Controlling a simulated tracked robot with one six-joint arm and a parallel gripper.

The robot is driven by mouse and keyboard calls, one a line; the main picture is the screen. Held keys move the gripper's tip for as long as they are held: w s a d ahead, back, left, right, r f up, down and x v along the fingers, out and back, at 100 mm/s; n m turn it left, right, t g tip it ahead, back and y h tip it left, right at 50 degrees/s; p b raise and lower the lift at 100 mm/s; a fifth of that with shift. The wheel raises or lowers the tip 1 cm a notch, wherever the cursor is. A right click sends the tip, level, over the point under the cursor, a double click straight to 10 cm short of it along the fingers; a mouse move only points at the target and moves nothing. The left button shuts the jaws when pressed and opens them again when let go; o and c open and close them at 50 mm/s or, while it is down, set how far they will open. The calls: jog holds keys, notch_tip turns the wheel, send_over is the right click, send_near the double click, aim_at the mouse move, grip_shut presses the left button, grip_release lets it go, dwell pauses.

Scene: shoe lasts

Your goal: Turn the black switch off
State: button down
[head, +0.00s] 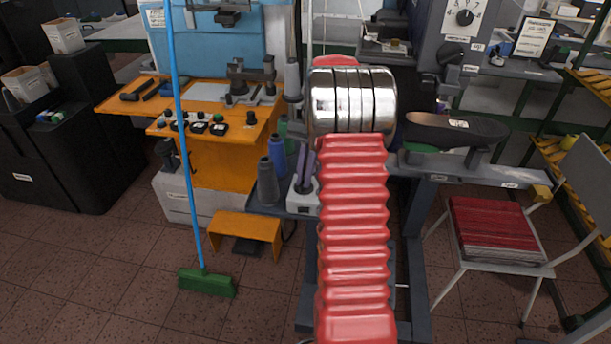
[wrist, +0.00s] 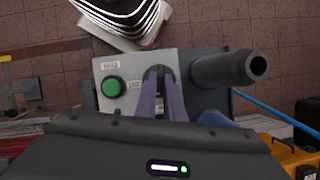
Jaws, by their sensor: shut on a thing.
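A small pale grey control box (head: 304,197) stands low beside my red ribbed arm in the head view. In the wrist view the box (wrist: 132,68) has a round green button (wrist: 113,87) at its left and small white labels. The purple fingers of my gripper (wrist: 159,74) come together over the box, to the right of the green button. They are shut on the black switch, which is mostly hidden between the fingertips; its exact position cannot be read. In the head view the purple fingers of my gripper (head: 303,186) point down onto the box, partly behind my arm.
A dark grey thread cone (head: 267,182) and a blue cone (head: 277,158) stand left of the box. The dark cone lies close right of my fingers in the wrist view (wrist: 240,67). An orange machine table (head: 225,165) and a blue-handled broom (head: 205,283) are farther left.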

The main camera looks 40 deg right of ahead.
jog(key=shift+w+r+n+g+h, duration=0.1)
jog(key=shift+w+n+g+h, duration=0.1)
jog(key=shift+n, duration=0.5)
jog(key=shift+w+n+g+h, duration=0.1)
jog(key=shift+n+g, duration=0.1)
jog(key=shift+n, duration=0.5)
jog(key=c, duration=1.9)
grip_release()
jog(key=shift+o, duration=0.2)
jog(key=shift+s, duration=0.1)
jog(key=v, duration=1.3)
jog(key=shift+w+r, duration=0.2)
jog(key=shift+r, duration=0.05)
